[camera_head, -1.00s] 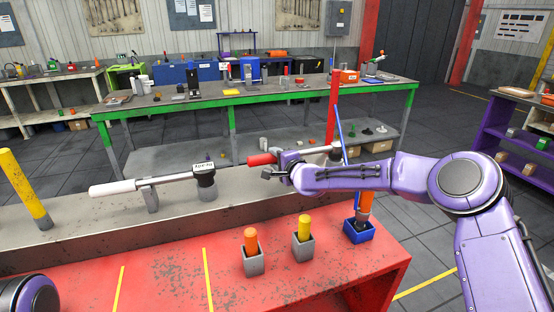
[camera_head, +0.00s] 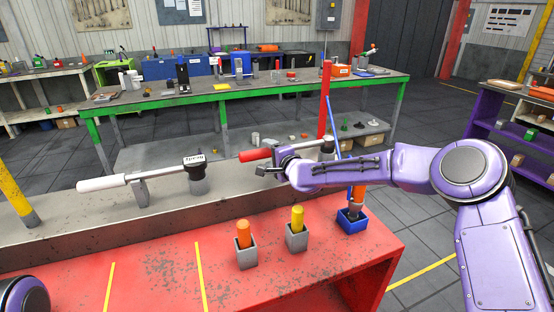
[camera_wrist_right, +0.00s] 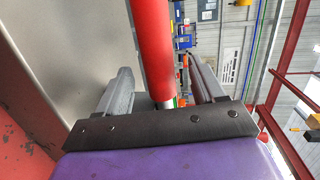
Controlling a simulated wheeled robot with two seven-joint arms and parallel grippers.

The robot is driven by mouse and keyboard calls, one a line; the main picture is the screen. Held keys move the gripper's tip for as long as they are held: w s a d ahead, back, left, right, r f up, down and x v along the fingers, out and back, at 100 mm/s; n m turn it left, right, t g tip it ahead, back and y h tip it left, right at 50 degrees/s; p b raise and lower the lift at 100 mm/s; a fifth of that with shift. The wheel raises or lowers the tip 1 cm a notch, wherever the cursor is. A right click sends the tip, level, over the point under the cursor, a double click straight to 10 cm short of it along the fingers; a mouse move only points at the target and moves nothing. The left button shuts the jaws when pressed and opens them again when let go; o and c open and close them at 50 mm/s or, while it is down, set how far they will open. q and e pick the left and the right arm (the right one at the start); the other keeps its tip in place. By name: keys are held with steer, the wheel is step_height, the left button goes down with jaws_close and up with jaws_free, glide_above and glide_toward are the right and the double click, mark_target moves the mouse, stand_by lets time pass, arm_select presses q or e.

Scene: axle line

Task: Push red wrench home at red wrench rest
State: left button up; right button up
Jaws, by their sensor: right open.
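The red wrench has a red handle (camera_head: 255,155) and a grey shaft running right to a dark head (camera_head: 327,147). It lies roughly level above the grey raised ledge, behind my right arm. My right gripper (camera_head: 268,169) is at the handle, near where the red meets the shaft. In the right wrist view the red handle (camera_wrist_right: 152,45) passes between the two grey fingers, with gaps beside it, so the gripper is open around it. The red wrench rest is mostly hidden by my arm; I cannot tell how the wrench seats. My left gripper is out of view.
A white-handled wrench (camera_head: 105,184) rests on grey posts to the left. Orange (camera_head: 243,235) and yellow (camera_head: 297,220) pegs stand in grey holders on the red bench. A blue holder (camera_head: 352,220) and a red post (camera_head: 325,100) stand at right.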

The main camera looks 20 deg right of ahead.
steer(key=b+v, duration=0.2)
steer(key=v, duration=0.7)
steer(key=shift+r, duration=0.2)
stand_by(0.8)
